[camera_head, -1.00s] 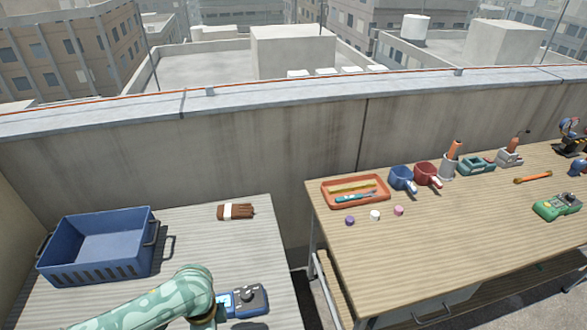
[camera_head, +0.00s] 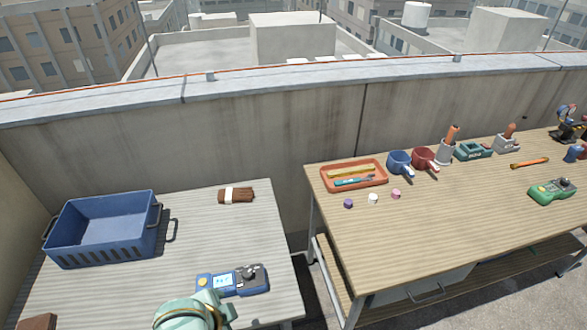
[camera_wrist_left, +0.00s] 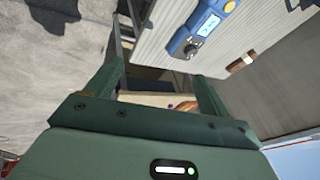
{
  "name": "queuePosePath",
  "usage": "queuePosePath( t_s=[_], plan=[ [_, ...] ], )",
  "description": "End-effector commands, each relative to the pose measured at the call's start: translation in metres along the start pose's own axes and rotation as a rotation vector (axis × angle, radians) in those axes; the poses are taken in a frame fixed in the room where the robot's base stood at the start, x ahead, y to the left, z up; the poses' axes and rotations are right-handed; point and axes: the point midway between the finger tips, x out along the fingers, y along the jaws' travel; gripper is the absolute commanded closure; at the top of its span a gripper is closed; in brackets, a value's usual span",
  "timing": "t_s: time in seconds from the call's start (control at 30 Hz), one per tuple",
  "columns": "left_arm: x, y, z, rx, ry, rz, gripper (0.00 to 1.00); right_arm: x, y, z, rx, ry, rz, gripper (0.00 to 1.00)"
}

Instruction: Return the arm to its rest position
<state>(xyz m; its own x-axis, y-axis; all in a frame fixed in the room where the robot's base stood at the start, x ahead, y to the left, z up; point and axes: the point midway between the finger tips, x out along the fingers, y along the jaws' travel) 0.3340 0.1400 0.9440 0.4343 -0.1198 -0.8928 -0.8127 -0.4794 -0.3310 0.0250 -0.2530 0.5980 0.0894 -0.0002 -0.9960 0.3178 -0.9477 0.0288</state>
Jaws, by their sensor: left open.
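My left arm shows at the bottom of the head view as a pale green link below the blue meter; its gripper is outside that view. In the left wrist view my left gripper (camera_wrist_left: 160,82) has its two dark green fingers apart, with nothing held between them. The blue meter (camera_head: 232,281) lies on the left table (camera_head: 196,212), and it also shows near the top of the left wrist view (camera_wrist_left: 207,25). My right gripper is not in view.
A blue crate (camera_head: 105,247) and a brown bundle (camera_head: 237,195) are on the left table. The right table (camera_head: 440,225) holds an orange tray (camera_head: 353,186), a blue mug (camera_head: 400,162), a red mug (camera_head: 424,158) and a green meter (camera_head: 552,191). A gap separates the tables; a wall stands behind.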

Motion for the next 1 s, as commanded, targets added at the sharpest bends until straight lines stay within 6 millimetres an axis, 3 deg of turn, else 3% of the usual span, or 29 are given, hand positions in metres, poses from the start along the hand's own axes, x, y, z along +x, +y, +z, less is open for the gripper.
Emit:
queuePosePath(
  t_s=[0.3, 0.57, 0.77, 1.0],
  plan=[
    [-0.066, -0.030, 0.080, -0.235, -0.134, -0.286, 0.18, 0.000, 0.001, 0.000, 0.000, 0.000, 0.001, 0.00],
    [-0.118, -0.040, 0.146, -0.330, -0.297, -0.456, 0.18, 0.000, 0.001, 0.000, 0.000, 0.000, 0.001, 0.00],
    [-0.051, -0.017, 0.149, -0.340, -0.276, -0.359, 0.18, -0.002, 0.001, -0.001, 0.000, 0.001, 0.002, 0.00],
    [0.029, 0.030, 0.165, -0.381, -0.261, -0.229, 0.18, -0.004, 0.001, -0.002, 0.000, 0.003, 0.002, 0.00]
  ],
)
